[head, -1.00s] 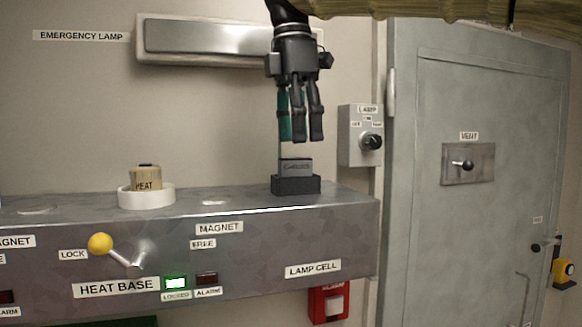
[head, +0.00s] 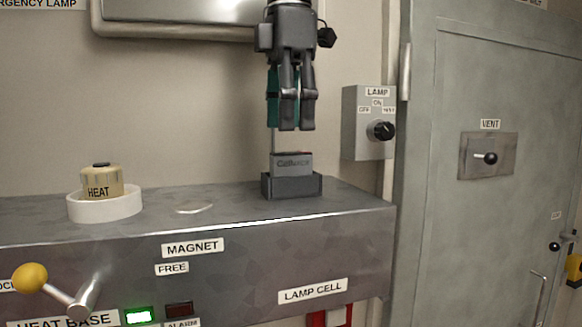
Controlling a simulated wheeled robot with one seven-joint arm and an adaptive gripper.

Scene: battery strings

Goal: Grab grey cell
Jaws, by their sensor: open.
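The grey cell (head: 292,164) stands upright in a dark holder (head: 291,187) on the metal bench, above the LAMP CELL label.
A beige HEAT cell (head: 102,182) sits in a white ring (head: 105,206) to the left on the bench (head: 350,217). A yellow-knobbed lever (head: 30,278) sticks out in front. The LAMP switch box (head: 369,122) is on the wall to the right, and a grey door (head: 480,220) stands beyond.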

